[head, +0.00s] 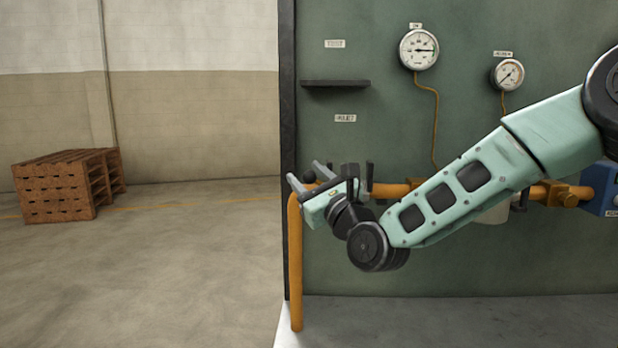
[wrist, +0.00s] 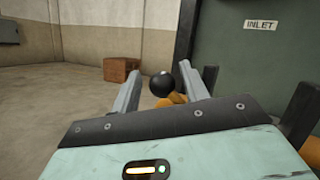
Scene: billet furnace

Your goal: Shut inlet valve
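The inlet valve shows in the wrist view as a round black knob (wrist: 162,84) with orange valve or pipe parts (wrist: 176,99) just below it. The INLET plate (wrist: 260,24) is on the green panel up and to the right; it also shows in the head view (head: 345,118). My gripper (head: 306,174) is at the panel's left end, by the orange pipe's bend. In the wrist view its two fingers (wrist: 160,80) are spread apart, with the knob in the gap between them. I cannot tell whether either finger touches it. In the head view my gripper hides most of the valve.
The orange pipe (head: 296,265) drops to the floor at the panel's left edge. Two gauges (head: 419,49) (head: 507,74) and a small dark shelf (head: 336,83) are on the panel. Stacked brown pallets (head: 55,191) stand far left. The floor between is clear.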

